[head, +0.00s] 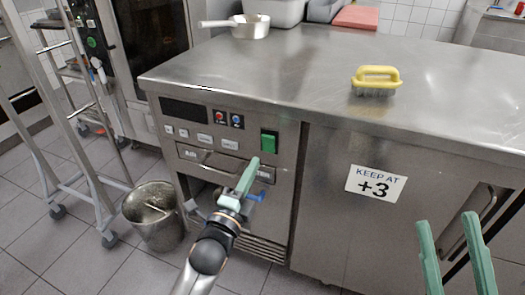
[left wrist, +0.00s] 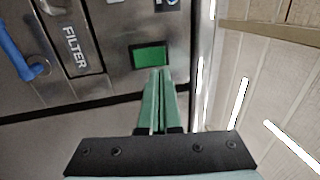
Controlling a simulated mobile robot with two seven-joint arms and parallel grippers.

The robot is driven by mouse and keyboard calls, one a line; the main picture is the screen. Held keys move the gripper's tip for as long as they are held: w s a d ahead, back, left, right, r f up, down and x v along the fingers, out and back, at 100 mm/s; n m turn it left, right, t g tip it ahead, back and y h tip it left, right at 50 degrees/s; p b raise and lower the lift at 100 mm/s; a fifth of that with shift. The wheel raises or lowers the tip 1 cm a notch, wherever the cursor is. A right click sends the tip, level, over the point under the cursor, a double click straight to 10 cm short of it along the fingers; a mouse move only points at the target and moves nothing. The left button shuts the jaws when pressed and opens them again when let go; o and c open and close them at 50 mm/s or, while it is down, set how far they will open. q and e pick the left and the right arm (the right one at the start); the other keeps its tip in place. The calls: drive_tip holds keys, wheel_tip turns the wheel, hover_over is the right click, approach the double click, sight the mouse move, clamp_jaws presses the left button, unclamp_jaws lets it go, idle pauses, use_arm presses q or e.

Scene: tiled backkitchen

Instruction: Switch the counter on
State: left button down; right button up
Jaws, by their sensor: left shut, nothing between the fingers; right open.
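The steel counter (head: 330,60) has a control panel on its front left. A green rectangular switch (head: 269,143) sits at the panel's right end; it also shows in the left wrist view (left wrist: 151,55). The panel's display (head: 185,111) is dark. My left gripper (head: 254,162) is shut and empty, its fingertips just below the switch in the head view. In the left wrist view its tips (left wrist: 160,72) overlap the switch's lower edge; I cannot tell whether they touch it. My right gripper (head: 447,219) is open and empty in front of the counter's right door.
A yellow-handled brush (head: 376,81) and a pan (head: 249,27) stand on the counter. A blue lever (head: 256,196) sits below the FILTER label. A metal bucket (head: 153,214) and a wheeled rack (head: 85,150) stand on the floor at left.

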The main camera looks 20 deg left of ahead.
sight(267, 140)
use_arm(q)
drive_tip(key=b+x, duration=0.1)
drive_tip(key=x, duration=0.4)
drive_tip(key=shift+w, duration=0.1)
drive_tip(key=shift+w+d+r, duration=0.1)
drive_tip(key=shift+w, duration=0.5)
use_arm(e)
drive_tip(key=shift+s+f+y, duration=0.15)
drive_tip(key=shift+f+y, duration=0.2)
drive_tip(key=shift+y, duration=0.05)
use_arm(q)
drive_tip(key=shift+r, duration=0.1)
